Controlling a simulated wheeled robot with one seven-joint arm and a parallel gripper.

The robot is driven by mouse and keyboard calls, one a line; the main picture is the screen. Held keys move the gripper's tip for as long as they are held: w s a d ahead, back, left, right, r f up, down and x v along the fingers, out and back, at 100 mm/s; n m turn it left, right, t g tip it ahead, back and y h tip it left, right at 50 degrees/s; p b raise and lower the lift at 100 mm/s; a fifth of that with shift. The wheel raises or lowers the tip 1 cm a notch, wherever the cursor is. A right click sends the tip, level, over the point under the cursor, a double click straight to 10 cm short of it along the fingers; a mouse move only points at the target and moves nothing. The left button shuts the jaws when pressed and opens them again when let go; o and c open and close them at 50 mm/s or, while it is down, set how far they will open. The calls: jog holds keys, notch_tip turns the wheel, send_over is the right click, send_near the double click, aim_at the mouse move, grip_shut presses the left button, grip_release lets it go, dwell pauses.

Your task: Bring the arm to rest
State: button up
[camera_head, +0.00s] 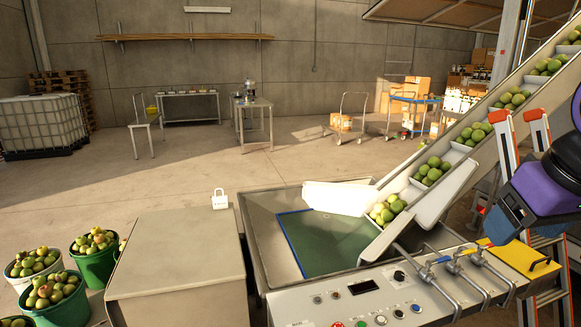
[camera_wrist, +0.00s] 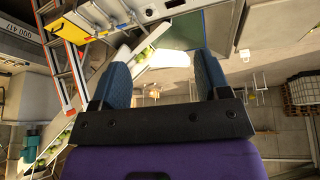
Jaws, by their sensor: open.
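My arm (camera_head: 545,185), purple and black, reaches in from the right edge of the head view. My gripper (camera_wrist: 160,72) shows in the wrist view with its two blue textured fingers apart and nothing between them. In the head view my gripper (camera_head: 500,218) hangs to the right of the conveyor, above the control panel's right end. I cannot tell from this view whether it touches anything. The wrist picture is turned over, with the panel at its top left.
A sloping conveyor (camera_head: 452,178) carries green fruit to a metal basin (camera_head: 262,238). The control panel (camera_head: 337,312) has buttons and valve levers. An orange ladder (camera_head: 503,145) stands close to my arm. Fruit buckets (camera_head: 96,265) stand at left.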

jog(key=s, duration=0.2)
jog(key=shift+s+d+r+m, duration=0.1)
jog(key=shift+s+d+m, duration=0.15)
jog(key=shift+s+m, duration=0.15)
jog(key=shift+c, duration=0.2)
dwell(0.6)
